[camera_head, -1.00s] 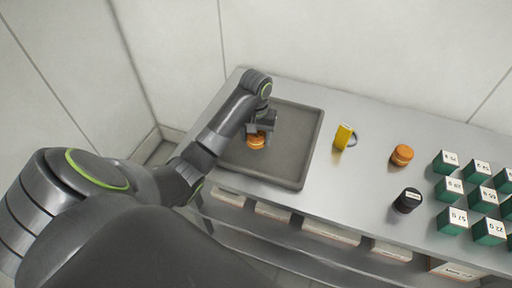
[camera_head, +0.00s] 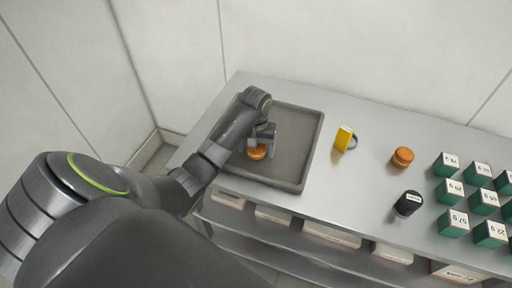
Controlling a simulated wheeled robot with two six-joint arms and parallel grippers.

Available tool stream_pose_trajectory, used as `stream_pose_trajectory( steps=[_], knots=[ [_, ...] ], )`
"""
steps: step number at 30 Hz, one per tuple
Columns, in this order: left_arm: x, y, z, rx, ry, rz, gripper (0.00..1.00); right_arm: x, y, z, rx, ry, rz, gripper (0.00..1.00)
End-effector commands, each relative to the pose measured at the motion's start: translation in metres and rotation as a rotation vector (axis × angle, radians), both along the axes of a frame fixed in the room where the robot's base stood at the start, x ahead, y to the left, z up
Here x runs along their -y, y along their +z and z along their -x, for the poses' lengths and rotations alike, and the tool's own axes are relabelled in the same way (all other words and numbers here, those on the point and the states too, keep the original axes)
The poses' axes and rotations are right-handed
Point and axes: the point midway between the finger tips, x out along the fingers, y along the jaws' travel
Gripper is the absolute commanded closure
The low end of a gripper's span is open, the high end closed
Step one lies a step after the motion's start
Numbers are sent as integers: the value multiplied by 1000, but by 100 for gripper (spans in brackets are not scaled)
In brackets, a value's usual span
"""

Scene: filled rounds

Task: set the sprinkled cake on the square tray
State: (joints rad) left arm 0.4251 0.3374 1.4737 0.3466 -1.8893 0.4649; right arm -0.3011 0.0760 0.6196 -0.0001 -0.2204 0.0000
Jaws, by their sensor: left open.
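A small round orange-brown cake (camera_head: 256,153) sits on the dark grey square tray (camera_head: 295,150), towards its left front part. Sprinkles are too small to make out. My left gripper (camera_head: 262,141) is open just above and beside this cake, and partly hides it. A second round orange-brown cake (camera_head: 402,157) stands on the bare table to the right of the tray. My right gripper is not in view.
A yellow padlock-like object (camera_head: 344,138) and a black-capped round jar (camera_head: 408,203) stand on the metal table (camera_head: 345,190). Several green labelled boxes (camera_head: 453,222) fill the right end. More boxes lie on a shelf below.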

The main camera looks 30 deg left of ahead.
Motion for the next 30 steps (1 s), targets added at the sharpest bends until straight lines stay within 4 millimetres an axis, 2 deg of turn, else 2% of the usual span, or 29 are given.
stream_pose_trajectory(
  steps=[5, 8, 11, 12, 14, 24, 30],
  knots=[
    [0, 3, 0, 2, 0, -1, 23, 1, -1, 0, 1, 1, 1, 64],
    [-1, 13, -1, 4, 0, -1, 23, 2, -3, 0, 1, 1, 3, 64],
    [0, 33, -1, 6, -2, -3, 23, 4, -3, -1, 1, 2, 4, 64],
    [0, 47, -1, 5, -1, -1, 23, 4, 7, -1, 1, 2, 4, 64],
    [0, 62, -1, 4, 0, -2, 23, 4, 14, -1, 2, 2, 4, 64],
    [0, 101, 0, 0, 1, 0, 23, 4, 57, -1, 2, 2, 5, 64],
    [0, 117, 0, 0, 1, 0, 23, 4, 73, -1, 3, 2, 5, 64]
  ],
)
